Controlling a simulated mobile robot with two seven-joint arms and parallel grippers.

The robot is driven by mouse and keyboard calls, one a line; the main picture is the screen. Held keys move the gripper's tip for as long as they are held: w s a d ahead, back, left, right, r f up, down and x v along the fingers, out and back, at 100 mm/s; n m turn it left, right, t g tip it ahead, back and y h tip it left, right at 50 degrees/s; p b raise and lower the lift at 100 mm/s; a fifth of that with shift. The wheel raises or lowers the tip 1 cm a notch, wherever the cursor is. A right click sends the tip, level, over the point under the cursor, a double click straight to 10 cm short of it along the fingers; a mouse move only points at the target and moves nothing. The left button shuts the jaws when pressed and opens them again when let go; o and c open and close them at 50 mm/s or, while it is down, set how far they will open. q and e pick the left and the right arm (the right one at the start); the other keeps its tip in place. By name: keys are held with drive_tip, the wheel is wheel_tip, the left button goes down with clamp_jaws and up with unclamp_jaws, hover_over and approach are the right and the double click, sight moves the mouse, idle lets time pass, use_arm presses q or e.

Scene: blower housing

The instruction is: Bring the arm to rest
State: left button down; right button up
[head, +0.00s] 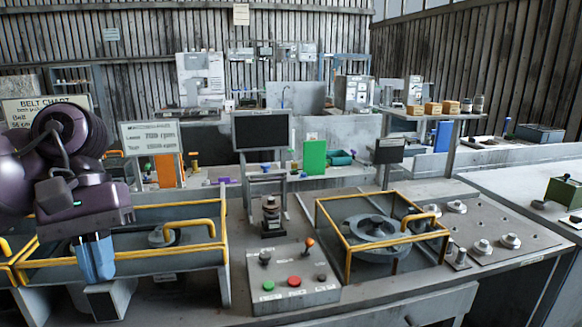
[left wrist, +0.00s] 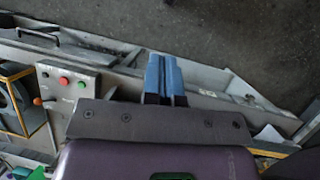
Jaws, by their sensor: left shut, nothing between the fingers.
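My left gripper (head: 96,262) is at the left of the head view, with its blue fingers pointing down. The fingers are shut with nothing between them. They hang in front of the yellow-railed guard at the left of the bench. In the left wrist view the shut blue fingers (left wrist: 165,78) show over the bench's front edge, with floor beyond them. I cannot tell whether the fingers touch anything. My right gripper is in neither view.
A control box (head: 293,278) with red and green buttons and levers stands at the middle front. A yellow-framed guard (head: 347,262) around a round grey housing (head: 372,228) is right of it. A yellow-railed guard (head: 190,255) stands close to my left gripper.

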use_arm(q)
drive_tip(key=w+d+f+n+t+h, duration=0.25)
drive_tip(key=d+f+n+h, duration=0.25)
drive_tip(key=n+h, duration=0.55)
drive_tip(key=w+d+f+n+t+h, duration=0.1)
drive_tip(key=d+f+n+t+h, duration=0.4)
drive_tip(key=n+h, duration=0.55)
drive_tip(key=a+f+n+t+y, duration=0.3)
drive_tip(key=f+n+t+y, duration=0.25)
drive_tip(key=n, duration=0.55)
drive_tip(key=w+a+f+n+t+y, duration=0.1)
drive_tip(key=a+f+n+t+y, duration=0.2)
drive_tip(key=f+n+t+y, duration=0.55)
drive_tip(key=a+f+n+t+y, duration=0.2)
drive_tip(key=a+f+n+y, duration=0.15)
drive_tip(key=n, duration=1.05)
drive_tip(key=s+a+f+n+g+y, duration=0.1)
drive_tip(key=s+f+n+g+y, duration=0.2)
drive_tip(key=s+f+n, duration=0.3)
drive_tip(key=s+a+f+n+g+y, duration=0.2)
drive_tip(key=s+f+n+g, duration=0.3)
drive_tip(key=f, duration=0.7)
drive_tip(key=s+n+y, duration=0.1)
drive_tip(key=s, duration=0.1)
drive_tip(key=shift+s+a+f+n, duration=0.25)
drive_tip(key=shift+s+f+n, duration=0.05)
drive_tip(key=shift+s+n, duration=0.1)
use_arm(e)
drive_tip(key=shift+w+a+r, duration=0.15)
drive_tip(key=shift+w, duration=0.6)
